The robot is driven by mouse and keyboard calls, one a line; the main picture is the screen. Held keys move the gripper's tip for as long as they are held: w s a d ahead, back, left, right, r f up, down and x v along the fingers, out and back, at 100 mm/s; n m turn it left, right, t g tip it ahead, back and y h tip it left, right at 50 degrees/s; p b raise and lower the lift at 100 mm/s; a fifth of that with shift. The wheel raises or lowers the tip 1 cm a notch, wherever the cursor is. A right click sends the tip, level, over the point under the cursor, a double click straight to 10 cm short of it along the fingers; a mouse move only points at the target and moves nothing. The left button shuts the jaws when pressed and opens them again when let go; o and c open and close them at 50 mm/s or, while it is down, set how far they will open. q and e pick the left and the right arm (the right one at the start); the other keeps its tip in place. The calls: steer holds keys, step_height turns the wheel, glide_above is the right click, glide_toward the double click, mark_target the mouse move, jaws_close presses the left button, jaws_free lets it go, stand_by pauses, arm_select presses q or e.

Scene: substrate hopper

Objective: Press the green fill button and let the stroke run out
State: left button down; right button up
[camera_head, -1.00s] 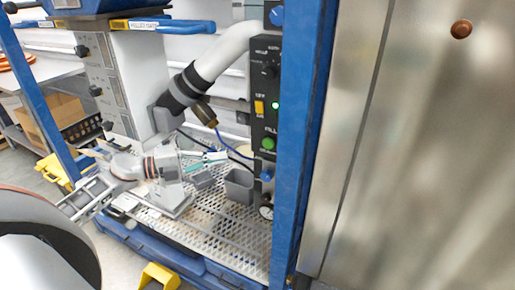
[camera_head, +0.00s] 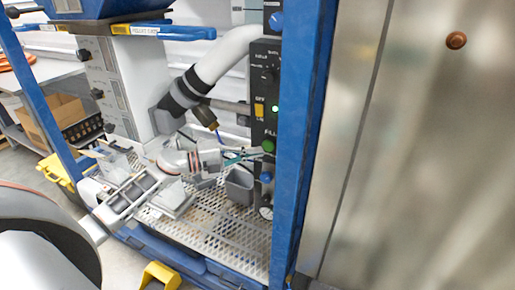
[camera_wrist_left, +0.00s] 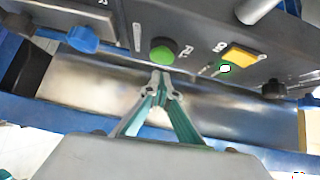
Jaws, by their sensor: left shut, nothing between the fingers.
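The green fill button (camera_head: 268,146) is on the dark control panel (camera_head: 263,90) beside the blue post. My left gripper (camera_head: 262,151) is shut and empty, its fingertips close to the button in the head view. In the left wrist view the button (camera_wrist_left: 163,50) is a round green cap, and the shut fingertips (camera_wrist_left: 160,78) appear just below it. I cannot tell whether they touch it. The "FILL" label is partly readable beside the button. My right gripper is not in view.
A yellow switch (camera_head: 259,111), a lit green lamp (camera_head: 275,109) and a blue knob (camera_head: 266,177) share the panel. A grey bin (camera_head: 239,187) stands on the perforated deck (camera_head: 220,228) below. The blue post (camera_head: 302,140) stands close on the right.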

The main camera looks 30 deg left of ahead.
arm_select(q)
steer(key=shift+w+f, duration=0.1)
steer(key=shift+w, duration=0.95)
